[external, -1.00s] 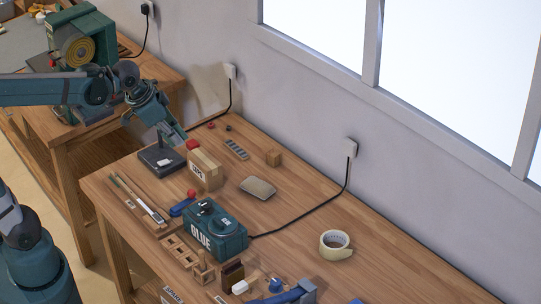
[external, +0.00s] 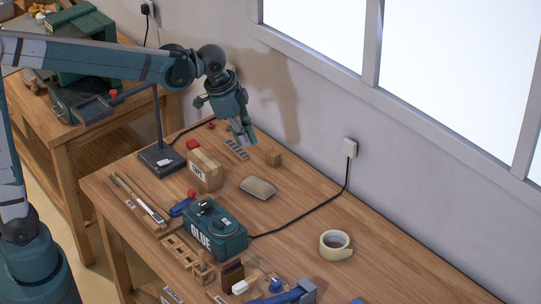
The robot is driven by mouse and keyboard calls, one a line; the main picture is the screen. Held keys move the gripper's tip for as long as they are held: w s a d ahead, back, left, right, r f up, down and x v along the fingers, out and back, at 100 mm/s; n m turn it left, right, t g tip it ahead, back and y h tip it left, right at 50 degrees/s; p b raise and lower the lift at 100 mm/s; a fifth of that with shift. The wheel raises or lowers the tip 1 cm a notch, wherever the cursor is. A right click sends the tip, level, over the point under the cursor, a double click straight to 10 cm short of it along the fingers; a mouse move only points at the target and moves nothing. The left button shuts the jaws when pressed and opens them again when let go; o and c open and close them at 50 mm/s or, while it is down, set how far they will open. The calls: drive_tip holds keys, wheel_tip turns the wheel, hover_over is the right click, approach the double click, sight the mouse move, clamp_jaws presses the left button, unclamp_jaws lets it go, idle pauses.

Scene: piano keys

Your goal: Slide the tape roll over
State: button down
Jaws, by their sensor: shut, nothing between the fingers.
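The tape roll (external: 335,245) is a pale cream ring lying on the right part of the wooden workbench, near the black cord. My gripper (external: 247,142) is over the far end of the bench, pointing down, above and near a grey slotted block. It is well up and to the left of the tape roll, apart from it. Its fingers look closed together, with nothing seen between them.
A black cord runs from the glue box to the wall outlet (external: 349,148). Bench right of the tape is clear.

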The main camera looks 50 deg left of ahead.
drive_tip(key=w+d+f+m+g+p, duration=0.15)
drive_tip(key=w+d+f, duration=0.25)
drive_tip(key=d, duration=0.5)
drive_tip(key=w+d+f+m+p, duration=0.1)
drive_tip(key=w+d+f+m, duration=0.3)
drive_tip(key=d, duration=0.5)
drive_tip(key=w+d+f+m+g+p, duration=0.1)
drive_tip(key=w+d+f, duration=0.35)
drive_tip(key=d, duration=0.45)
drive_tip(key=d+f+m+y, duration=0.1)
drive_tip(key=d+f+m, duration=0.1)
drive_tip(key=d+f, duration=0.7)
drive_tip(key=shift+d+g+p, duration=0.4)
drive_tip(key=shift+d+g, duration=0.05)
drive_tip(key=shift+d, duration=0.3)
drive_tip(key=shift+s+m, duration=0.15)
drive_tip(key=shift+m, duration=0.1)
